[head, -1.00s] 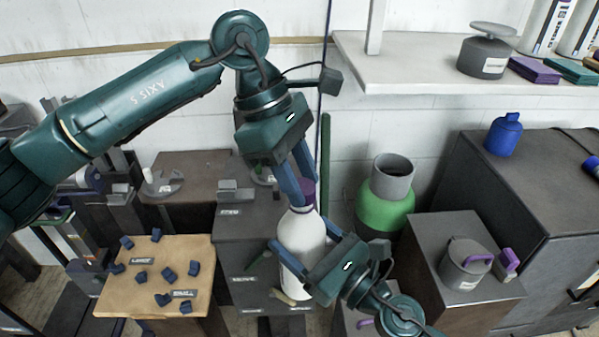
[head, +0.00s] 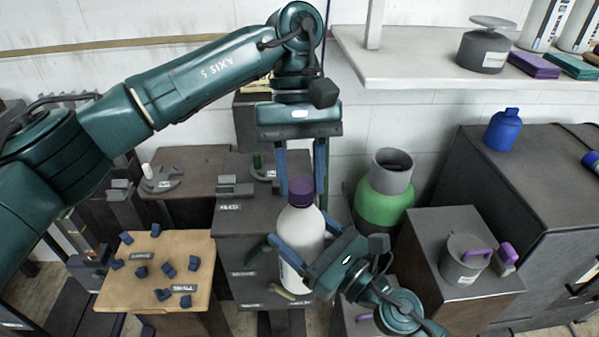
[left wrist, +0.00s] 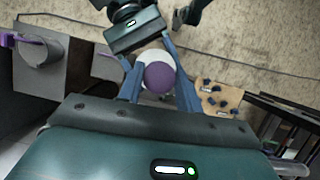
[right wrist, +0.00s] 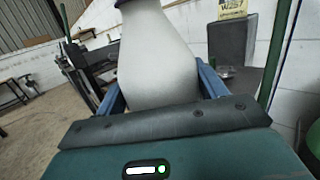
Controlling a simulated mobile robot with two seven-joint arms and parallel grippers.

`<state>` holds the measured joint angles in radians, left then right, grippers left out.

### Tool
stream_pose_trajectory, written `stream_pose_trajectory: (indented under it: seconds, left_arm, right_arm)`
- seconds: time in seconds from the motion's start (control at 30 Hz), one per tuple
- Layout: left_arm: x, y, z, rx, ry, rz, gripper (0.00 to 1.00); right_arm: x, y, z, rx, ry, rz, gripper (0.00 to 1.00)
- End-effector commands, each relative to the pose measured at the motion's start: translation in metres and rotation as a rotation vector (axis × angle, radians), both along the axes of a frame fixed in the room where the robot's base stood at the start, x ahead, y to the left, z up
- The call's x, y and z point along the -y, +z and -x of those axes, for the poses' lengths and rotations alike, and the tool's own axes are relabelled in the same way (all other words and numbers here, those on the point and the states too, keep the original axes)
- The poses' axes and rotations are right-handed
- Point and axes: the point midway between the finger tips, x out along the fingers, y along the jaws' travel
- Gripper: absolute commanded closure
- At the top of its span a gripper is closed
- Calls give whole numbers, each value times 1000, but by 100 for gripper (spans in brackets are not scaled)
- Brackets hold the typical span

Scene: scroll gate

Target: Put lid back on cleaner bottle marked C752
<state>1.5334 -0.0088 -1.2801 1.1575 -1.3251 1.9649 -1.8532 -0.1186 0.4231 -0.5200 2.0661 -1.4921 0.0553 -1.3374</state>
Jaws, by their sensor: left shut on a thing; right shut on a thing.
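The white cleaner bottle (head: 300,236) stands upright in the middle of the head view; I cannot read a C752 mark on it. My right gripper (head: 297,226) is shut on its body, and the right wrist view shows the bottle (right wrist: 157,60) between the fingers. The purple lid (head: 301,191) is at the bottle's mouth, upright and in line with it. My left gripper (head: 301,194) points down from above, shut on the lid. The left wrist view shows the lid (left wrist: 159,77) between its fingers. Whether the lid is fully seated is not clear.
A wooden-topped stand (head: 140,285) with several small blue pieces is at left. A green container (head: 383,208) is behind right. A grey mug with a purple handle (head: 463,262) sits on a cabinet at right. A white shelf (head: 420,68) runs along the upper right.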

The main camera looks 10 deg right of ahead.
Motion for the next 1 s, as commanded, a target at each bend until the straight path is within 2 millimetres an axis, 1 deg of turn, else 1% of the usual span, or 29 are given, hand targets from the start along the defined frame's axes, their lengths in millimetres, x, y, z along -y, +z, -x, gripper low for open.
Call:
stream_pose_trajectory:
  seconds: [0.03,0.3,0.4,0.5,0.63,0.9,0.93,1.0]
  left_arm:
    - [1,1,0,4,-102,-5,86]
    - [3,1,0,5,-678,-8,86]
    - [3,1,1,3,-865,-6,86]
    - [3,1,1,1,-996,-4,86]
    - [3,0,1,-3,-1066,-3,86]
    - [2,0,0,-3,-1068,-1,86]
    - [2,0,0,-3,-1068,-1,63]
    - [3,0,1,-3,-1068,0,57]
  right_arm:
    - [0,2,0,3,1,-1,93]
    - [0,2,0,3,1,-1,93]
    - [0,2,0,3,1,-1,93]
    - [0,2,0,3,1,-1,93]
    - [0,2,0,3,1,-1,93]
    - [-1,2,0,3,2,-1,93]
    - [-1,2,0,3,2,-1,93]
    - [-1,2,0,3,2,-1,93]
